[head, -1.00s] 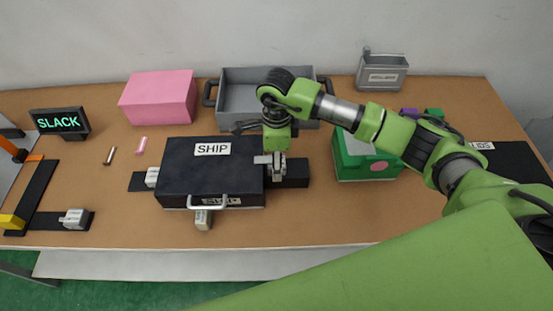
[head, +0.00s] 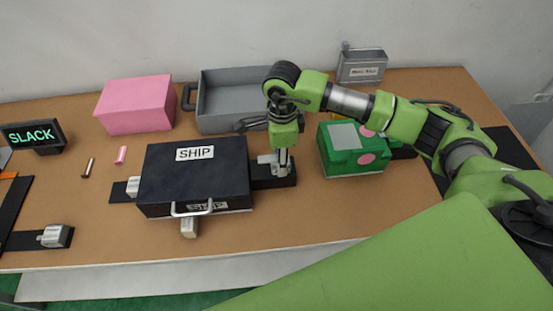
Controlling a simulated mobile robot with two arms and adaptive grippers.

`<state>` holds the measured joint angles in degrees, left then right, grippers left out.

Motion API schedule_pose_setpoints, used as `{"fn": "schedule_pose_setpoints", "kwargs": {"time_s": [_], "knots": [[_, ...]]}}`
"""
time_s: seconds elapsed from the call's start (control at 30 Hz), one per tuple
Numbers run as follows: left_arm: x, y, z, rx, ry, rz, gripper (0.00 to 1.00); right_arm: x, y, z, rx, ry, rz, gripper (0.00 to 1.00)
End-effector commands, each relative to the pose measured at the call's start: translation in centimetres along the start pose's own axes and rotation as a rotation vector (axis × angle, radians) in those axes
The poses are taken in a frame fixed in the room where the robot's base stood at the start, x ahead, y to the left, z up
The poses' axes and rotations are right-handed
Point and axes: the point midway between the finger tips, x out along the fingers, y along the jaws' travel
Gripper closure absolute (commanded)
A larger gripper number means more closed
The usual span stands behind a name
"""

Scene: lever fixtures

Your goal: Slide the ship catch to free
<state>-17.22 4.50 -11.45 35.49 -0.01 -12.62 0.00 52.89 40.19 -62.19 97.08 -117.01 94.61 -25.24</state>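The black case labelled SHIP (head: 195,175) lies closed on the table, with a pale handle (head: 192,208) on its front. A dark track (head: 262,182) sticks out from its right side, and a grey catch block (head: 267,159) shows there beside the fingers. My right gripper (head: 283,165) points down over this track, at the catch. Its fingers partly hide the catch, and I cannot tell whether they are closed on it. Other grey blocks stand at the case's left side (head: 133,187) and front (head: 189,228). My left gripper is not in view.
A grey tray (head: 222,106) stands behind the case and a pink box (head: 135,106) behind left. A green box (head: 340,160) stands to the right. A SLACK sign (head: 33,135) and another block on a track (head: 55,236) are at left. The front right table is clear.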

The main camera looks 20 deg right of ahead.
Motion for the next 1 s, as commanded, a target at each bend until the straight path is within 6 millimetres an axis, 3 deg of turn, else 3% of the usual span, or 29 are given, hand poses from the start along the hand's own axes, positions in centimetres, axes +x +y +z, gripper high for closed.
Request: {"fn": "schedule_pose_setpoints", "kwargs": {"time_s": [0.07,0.1,0.13,0.57,1.0], "knots": [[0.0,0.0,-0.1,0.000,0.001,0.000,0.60,0.0,-0.1,-0.4,0.003,0.011,0.000,1.00],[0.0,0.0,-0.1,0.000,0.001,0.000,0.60,0.0,-0.1,-0.4,0.004,0.011,0.000,0.54],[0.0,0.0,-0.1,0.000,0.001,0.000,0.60,0.0,-0.1,-0.4,0.003,0.010,0.000,0.47],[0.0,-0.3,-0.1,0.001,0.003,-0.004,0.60,-0.6,-0.1,-0.2,0.003,0.004,-0.001,0.47],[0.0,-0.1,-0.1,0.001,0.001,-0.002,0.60,-9.1,-0.2,-0.3,0.003,0.004,-0.004,0.47]]}}
